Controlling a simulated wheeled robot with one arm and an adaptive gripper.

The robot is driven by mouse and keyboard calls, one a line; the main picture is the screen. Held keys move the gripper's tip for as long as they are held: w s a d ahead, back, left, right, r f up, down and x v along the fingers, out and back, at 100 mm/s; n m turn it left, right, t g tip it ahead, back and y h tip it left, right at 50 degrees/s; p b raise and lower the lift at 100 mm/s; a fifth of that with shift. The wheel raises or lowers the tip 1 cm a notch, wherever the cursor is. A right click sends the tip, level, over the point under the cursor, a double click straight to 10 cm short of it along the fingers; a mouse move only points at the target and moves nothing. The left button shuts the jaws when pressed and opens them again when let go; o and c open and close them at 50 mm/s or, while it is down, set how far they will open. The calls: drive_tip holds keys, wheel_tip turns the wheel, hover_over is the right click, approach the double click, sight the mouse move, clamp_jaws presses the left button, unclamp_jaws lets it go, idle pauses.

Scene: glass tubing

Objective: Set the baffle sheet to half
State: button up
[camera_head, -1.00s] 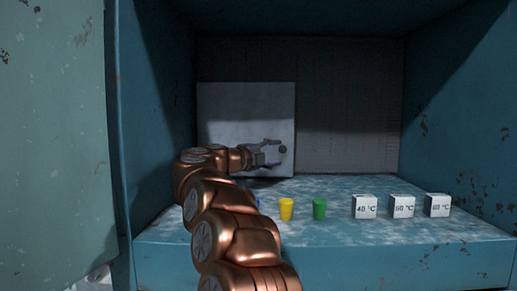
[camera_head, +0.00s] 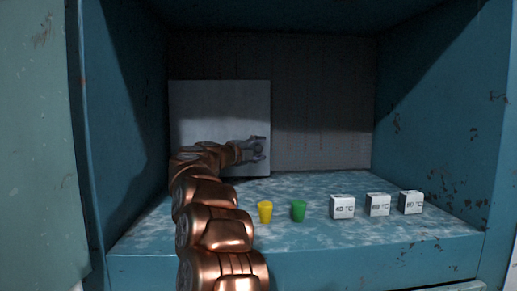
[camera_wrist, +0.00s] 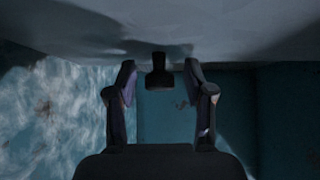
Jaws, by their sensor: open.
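The baffle sheet (camera_head: 220,105) is a pale grey upright panel covering the left part of the cabinet's back wall. A dark round knob (camera_head: 257,148) sits near its right edge, low down. My gripper (camera_head: 261,147) is open at the knob, with one finger above it and one below. In the wrist view, the sheet (camera_wrist: 215,25) spans the top and the dark knob (camera_wrist: 159,73) stands between the spread fingers of my gripper (camera_wrist: 160,70). Gaps show on both sides, so the fingers look apart from it.
Blue walls enclose both sides. The floor's right rear is clear.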

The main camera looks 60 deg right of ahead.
clamp_jaws()
idle(0.4)
